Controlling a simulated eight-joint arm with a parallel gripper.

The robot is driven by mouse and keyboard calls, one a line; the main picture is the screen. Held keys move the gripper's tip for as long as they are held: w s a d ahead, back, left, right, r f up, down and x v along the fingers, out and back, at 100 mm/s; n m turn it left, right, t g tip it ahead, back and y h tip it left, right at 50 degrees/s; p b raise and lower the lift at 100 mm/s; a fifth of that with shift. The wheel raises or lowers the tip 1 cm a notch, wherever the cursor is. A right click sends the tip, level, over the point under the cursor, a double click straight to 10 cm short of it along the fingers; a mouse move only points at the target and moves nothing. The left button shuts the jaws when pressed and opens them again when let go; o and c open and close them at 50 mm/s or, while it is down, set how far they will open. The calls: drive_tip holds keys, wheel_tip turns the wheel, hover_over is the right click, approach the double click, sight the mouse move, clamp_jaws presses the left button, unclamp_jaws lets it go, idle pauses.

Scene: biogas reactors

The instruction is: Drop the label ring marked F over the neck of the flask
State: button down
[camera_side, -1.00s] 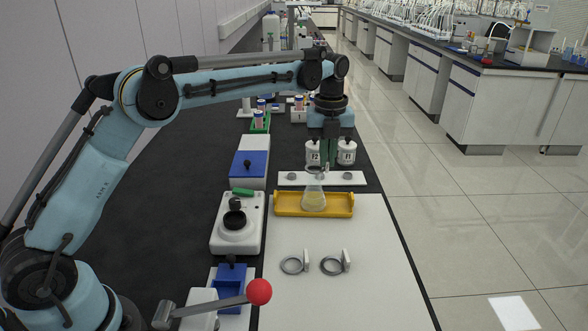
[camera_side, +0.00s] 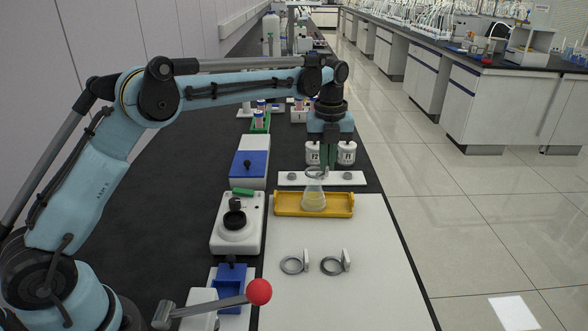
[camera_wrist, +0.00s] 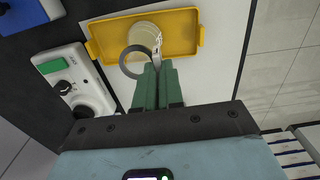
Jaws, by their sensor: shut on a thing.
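The flask (camera_side: 314,199) is clear glass with pale yellow contents and stands upright in the yellow tray (camera_side: 283,205). My gripper (camera_side: 327,165) has green fingers and is shut on a grey label ring (camera_wrist: 123,64). The ring is at the height of the flask's neck in the side view. In the wrist view it overlaps the near part of the flask (camera_wrist: 146,35), and a pale tag stands beside the fingertips (camera_wrist: 157,66). I cannot read its letter. I cannot tell whether the ring encircles the neck or is just above it.
Two more grey rings with upright tags, a left one (camera_side: 291,265) and a right one (camera_side: 331,266), lie on the white mat (camera_side: 345,225). Two white jars (camera_side: 346,153) stand behind the tray. A white device with a black knob (camera_side: 236,230) stands left of the mat.

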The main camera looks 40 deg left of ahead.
drive_tip(key=shift+f, duration=0.8)
